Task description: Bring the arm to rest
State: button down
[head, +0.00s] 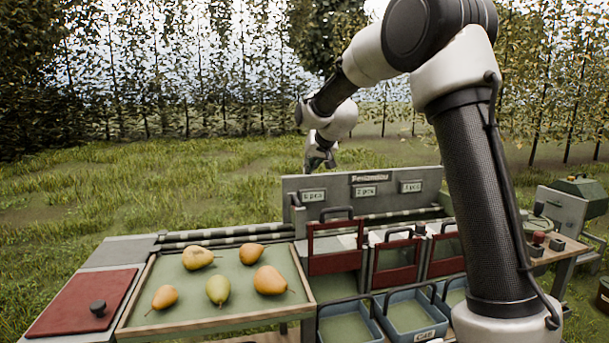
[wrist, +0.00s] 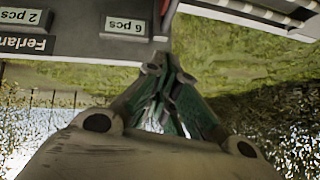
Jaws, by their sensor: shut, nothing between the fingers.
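My gripper (head: 322,163) hangs in the air at the end of my raised arm, above and behind the left end of the sign board in the head view. In the wrist view its fingers (wrist: 165,80) are drawn together with nothing between them. The sign board (head: 430,189) carries labels reading 6 pcs, 2 pcs and another that I cannot read surely. It also shows upside down in the wrist view (wrist: 85,47). The gripper appears apart from the board.
Several pears, one being a green pear (head: 218,290), lie on a wood-rimmed tray (head: 135,308). Red-framed gates (head: 335,263) and blue crates (head: 408,313) stand right of it. A red lid (head: 82,304) lies at left. Open grass (head: 180,180) stretches behind.

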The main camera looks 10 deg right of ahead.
jog(key=s+d+r+g, duration=0.1)
jog(key=s+d+r, duration=0.15)
jog(key=s, duration=0.55)
jog(key=s+d+r+h, duration=0.1)
jog(key=s+d, duration=0.2)
jog(key=s, duration=0.6)
jog(key=s+d+r+g, duration=0.1)
jog(key=s+d, duration=0.2)
jog(key=s, duration=0.5)
jog(key=s+d+f+g, duration=0.1)
jog(key=s+d+f, duration=0.1)
jog(key=s, duration=1)
jog(key=s+d+f+n+g, duration=0.1)
jog(key=s+f, duration=0.4)
jog(key=s, duration=0.7)
jog(key=shift+s+d+g+h, duration=0.15)
jog(key=shift+d+g+h, duration=0.2)
jog(key=shift+g+h, duration=0.05)
